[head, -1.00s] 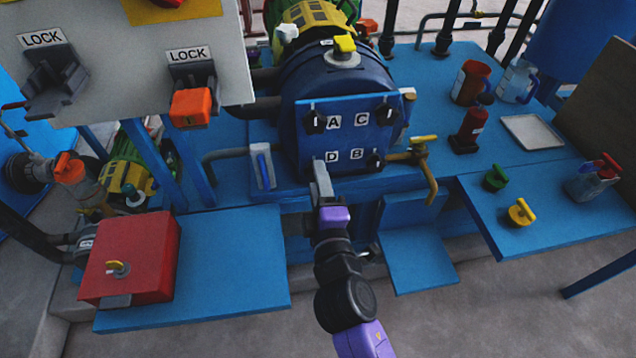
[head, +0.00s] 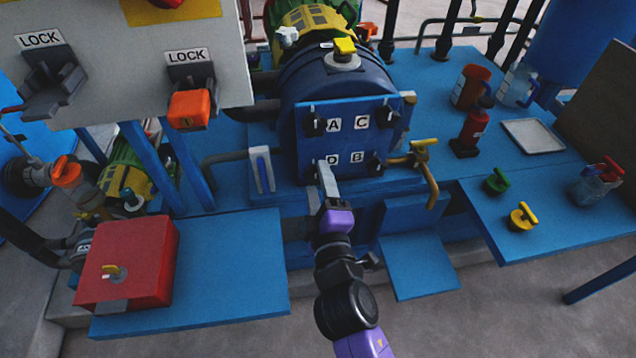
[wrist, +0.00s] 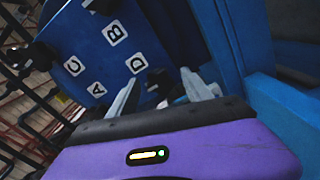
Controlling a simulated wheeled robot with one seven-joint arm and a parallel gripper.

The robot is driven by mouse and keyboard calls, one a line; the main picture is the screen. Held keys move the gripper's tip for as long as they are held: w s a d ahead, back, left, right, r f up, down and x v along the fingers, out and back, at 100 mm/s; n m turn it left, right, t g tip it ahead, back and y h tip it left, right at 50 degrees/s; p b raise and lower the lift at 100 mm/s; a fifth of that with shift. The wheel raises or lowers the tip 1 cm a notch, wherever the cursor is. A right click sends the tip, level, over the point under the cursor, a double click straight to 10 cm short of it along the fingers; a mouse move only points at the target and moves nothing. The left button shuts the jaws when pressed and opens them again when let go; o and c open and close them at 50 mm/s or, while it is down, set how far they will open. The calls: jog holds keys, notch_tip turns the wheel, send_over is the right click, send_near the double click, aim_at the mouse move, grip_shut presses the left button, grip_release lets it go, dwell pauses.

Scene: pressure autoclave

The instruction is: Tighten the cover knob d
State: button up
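The blue square cover (head: 345,142) closes the front of the round vessel and bears labels A, B, C and D. Dark knobs sit by A (head: 312,124), C (head: 386,118) and B (head: 375,163). Knob D is at the lower left corner, mostly hidden behind my gripper (head: 326,176) in the head view. In the wrist view, label D (wrist: 137,63) shows just beyond my gripper (wrist: 160,86). Its two pale fingers are apart, with a dark shape, likely knob D, partly seen between them. I cannot tell whether the fingers touch it.
A red box (head: 128,264) with a yellow knob stands on the left shelf. A yellow-handled valve pipe (head: 427,165) is right of the cover. Green (head: 496,181) and yellow (head: 522,216) knobs lie on the right shelf. A grey panel with LOCK labels (head: 110,60) hangs at upper left.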

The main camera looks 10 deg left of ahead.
jog(key=shift+s, duration=0.1)
jog(key=v, duration=0.7)
jog(key=shift+s, duration=0.3)
jog(key=shift+d+r, duration=0.1)
dwell(0.3)
